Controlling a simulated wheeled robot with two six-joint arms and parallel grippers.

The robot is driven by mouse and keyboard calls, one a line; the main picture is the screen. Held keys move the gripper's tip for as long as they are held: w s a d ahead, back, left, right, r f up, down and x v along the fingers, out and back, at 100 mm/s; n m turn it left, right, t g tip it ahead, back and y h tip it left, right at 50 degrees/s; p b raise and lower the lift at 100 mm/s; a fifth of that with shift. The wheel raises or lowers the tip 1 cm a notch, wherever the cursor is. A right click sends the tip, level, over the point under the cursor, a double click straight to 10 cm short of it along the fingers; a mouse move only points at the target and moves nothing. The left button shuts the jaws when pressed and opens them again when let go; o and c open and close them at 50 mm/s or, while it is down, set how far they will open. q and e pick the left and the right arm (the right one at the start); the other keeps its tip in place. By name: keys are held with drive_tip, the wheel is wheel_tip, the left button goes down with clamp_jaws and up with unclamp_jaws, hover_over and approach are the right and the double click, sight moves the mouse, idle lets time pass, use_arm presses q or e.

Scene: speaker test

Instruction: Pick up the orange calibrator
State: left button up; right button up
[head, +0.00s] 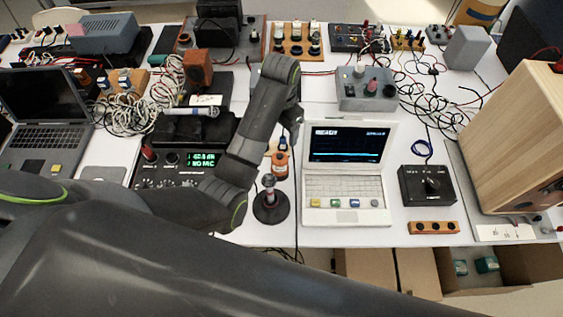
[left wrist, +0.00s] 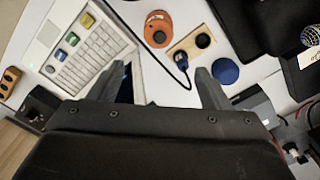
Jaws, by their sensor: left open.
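The orange calibrator (head: 279,164) is a small upright cylinder on the white table, left of the white laptop and behind a black round stand. In the left wrist view its round orange top (left wrist: 158,29) with a dark centre shows at the top middle, beyond the fingertips. My left gripper (left wrist: 168,75) is open and empty. In the head view the left gripper (head: 291,122) is small and partly hidden by its own arm, just above and behind the calibrator. The gripper and calibrator are apart. My right gripper is not in view.
The white laptop (head: 345,178) stands right of the calibrator, the black stand (head: 270,204) in front, and a black meter with green display (head: 182,166) to the left. A wooden block with a plug (left wrist: 195,48) lies beside it. Cables and devices crowd the back.

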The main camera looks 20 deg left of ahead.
sight(280, 156)
use_arm(q)
drive_tip(key=f+b, duration=0.1)
drive_tip(key=s+f, duration=0.1)
drive_tip(key=f, duration=0.1)
drive_tip(key=shift+f+b, duration=0.2)
drive_tip(key=shift+b, duration=0.2)
drive_tip(key=f, duration=0.2)
drive_tip(key=f+p, duration=0.1)
drive_tip(key=shift+w+f, duration=0.15)
drive_tip(key=shift+w, duration=0.1)
wheel_tip(280, 156, down, 3)
drive_tip(key=shift+w+r, duration=0.1)
drive_tip(key=shift+f, duration=0.5)
drive_tip(key=f, duration=0.2)
drive_tip(key=f+p, duration=0.1)
drive_tip(key=shift+s+f, duration=0.35)
drive_tip(key=shift+f, duration=0.85)
drive_tip(key=c, duration=1.1)
drive_tip(key=shift+r, duration=0.1)
drive_tip(key=shift+c, duration=0.8)
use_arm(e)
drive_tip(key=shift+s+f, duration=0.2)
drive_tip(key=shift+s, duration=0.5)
use_arm(q)
drive_tip(key=shift+r, duration=0.1)
